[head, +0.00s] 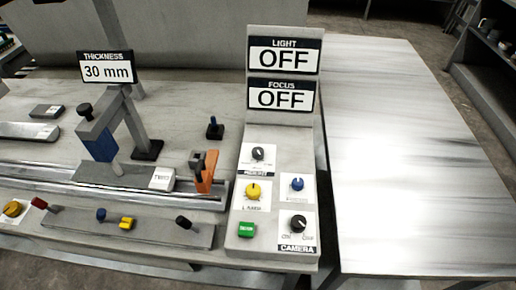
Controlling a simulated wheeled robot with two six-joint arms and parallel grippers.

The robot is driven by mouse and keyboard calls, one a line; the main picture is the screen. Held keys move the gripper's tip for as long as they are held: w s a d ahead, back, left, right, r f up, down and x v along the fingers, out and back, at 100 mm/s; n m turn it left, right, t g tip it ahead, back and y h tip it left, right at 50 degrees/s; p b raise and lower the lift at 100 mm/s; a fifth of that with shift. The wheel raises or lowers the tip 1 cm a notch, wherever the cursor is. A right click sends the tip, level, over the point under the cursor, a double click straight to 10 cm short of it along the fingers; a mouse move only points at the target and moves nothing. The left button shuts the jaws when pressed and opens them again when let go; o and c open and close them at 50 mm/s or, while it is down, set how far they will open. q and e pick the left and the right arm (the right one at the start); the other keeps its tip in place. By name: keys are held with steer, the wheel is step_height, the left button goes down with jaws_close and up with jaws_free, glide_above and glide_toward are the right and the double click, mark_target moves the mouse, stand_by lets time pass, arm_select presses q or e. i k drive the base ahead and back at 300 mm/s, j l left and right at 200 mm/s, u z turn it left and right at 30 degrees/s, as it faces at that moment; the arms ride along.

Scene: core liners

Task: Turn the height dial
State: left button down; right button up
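No gripper of mine is in the head view. An upright control panel (276,214) stands right of the middle and carries several dials. A black dial (258,153) sits at its top on a white plate, with a small dark label below it that is too blurred to read surely. Below are a yellow dial (253,191), a blue dial (298,184) and a black dial (299,223) above a "CAMERA" label. I cannot tell for certain which one is the height dial.
Above the panel, signs read LIGHT OFF (284,56) and FOCUS OFF (281,95). A green button (246,230) is at the panel's lower left. A bench with rails, a blue-and-grey stand (98,142) and an orange clamp (206,172) lies left. A bare table (400,150) stands right.

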mark_target(257, 153)
steer(key=k+z, duration=0.15)
steer(key=z, duration=0.2)
steer(key=k+j+z, duration=0.1)
steer(key=z, duration=0.25)
steer(key=k+z, duration=0.2)
steer(key=z, duration=0.15)
